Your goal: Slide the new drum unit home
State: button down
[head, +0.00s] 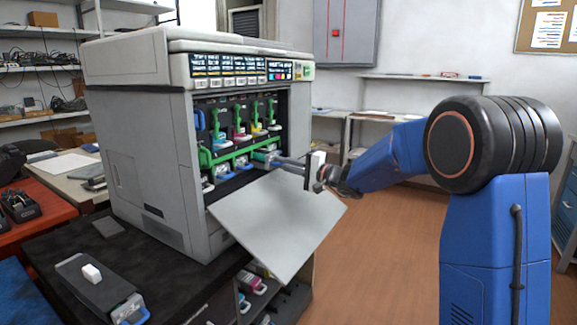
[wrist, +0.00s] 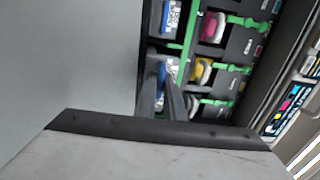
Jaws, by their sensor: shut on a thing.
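The grey printer (head: 140,150) stands with its front door (head: 280,225) folded down. My gripper (head: 280,160) reaches in over the door from the right, with its fingers at the lower row of bays. In the wrist view my gripper (wrist: 165,88) is shut on the blue handle of a drum unit (wrist: 160,75). The unit's body is mostly hidden by the fingers and the bay, so I cannot tell how deep it sits. Another drum unit with a blue handle (wrist: 168,20) sits in the neighbouring bay.
Toner cartridges with magenta (head: 238,132) and yellow (head: 257,128) parts sit in the upper row, with green levers. A dark unit with a blue handle (head: 100,290) lies on the black table in front. A shelf below the door holds more cartridges. The floor at right is clear.

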aim_at(271, 161)
jog(key=shift+x, duration=2.6)
jog(key=shift+f, duration=0.15)
jog(key=c, duration=1.8)
grip_release()
jog(key=shift+o, duration=0.2)
jog(key=shift+f, duration=0.1)
jog(key=o, duration=0.4)
jog(key=shift+s+d+f, duration=0.1)
jog(key=shift+f, duration=0.1)
jog(key=shift+c, duration=0.4)
